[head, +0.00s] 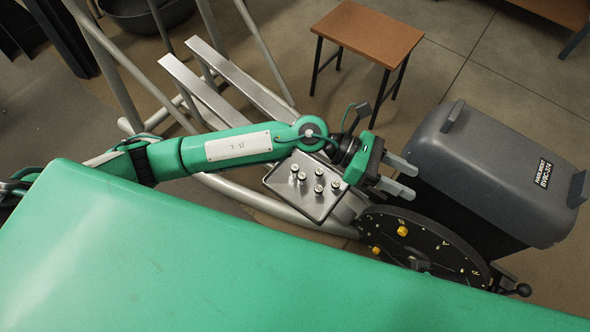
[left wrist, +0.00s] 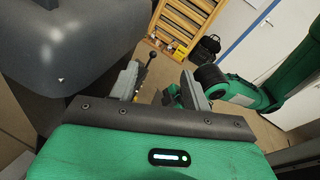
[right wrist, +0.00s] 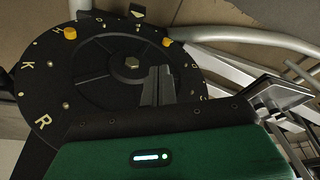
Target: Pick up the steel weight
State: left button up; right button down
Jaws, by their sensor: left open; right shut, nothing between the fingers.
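Several small steel cylinders (head: 318,188) with dark tops stand on a metal tray (head: 325,209); I cannot tell which one is the steel weight. My left gripper (head: 407,178) is open and empty, to the right of the tray. Its two fingers show apart in the left wrist view (left wrist: 160,88), and no cylinder shows between them. My right gripper (right wrist: 158,88) is shut and empty in front of a black lettered dial (right wrist: 95,80). The tray edge (right wrist: 280,90) shows at the right of the right wrist view.
Metal tubes and flat bars (head: 230,75) lie behind the tray. A brown stool (head: 368,30) stands farther back. A green surface (head: 200,260) fills the front.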

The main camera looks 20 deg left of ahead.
pick_arm(q)
jog(key=w+a+f+m+y, duration=0.1)
jog(key=a+f+m+y, duration=0.45)
jog(key=f, duration=0.25)
jog(key=m+t+y, duration=0.2)
jog(key=m+y, duration=0.2)
jog(key=y, duration=0.7)
send_over(295, 167)
jog(key=shift+n+h, duration=0.25)
notch_tip(295, 167, down, 13)
jog(key=shift+s+d+r+b, duration=0.1)
jog(key=shift+d+b, duration=0.05)
jog(key=shift+b, duration=0.15)
jog(key=shift+f, duration=0.5)
jog(key=f, duration=0.4)
jog(key=shift+a+f, duration=0.2)
jog(key=shift+f, duration=0.25)
grip_shut()
pick_arm(e)
notch_tip(295, 167, up, 2)
jog(key=shift+d+r, duration=0.1)
jog(key=shift+r, duration=0.05)
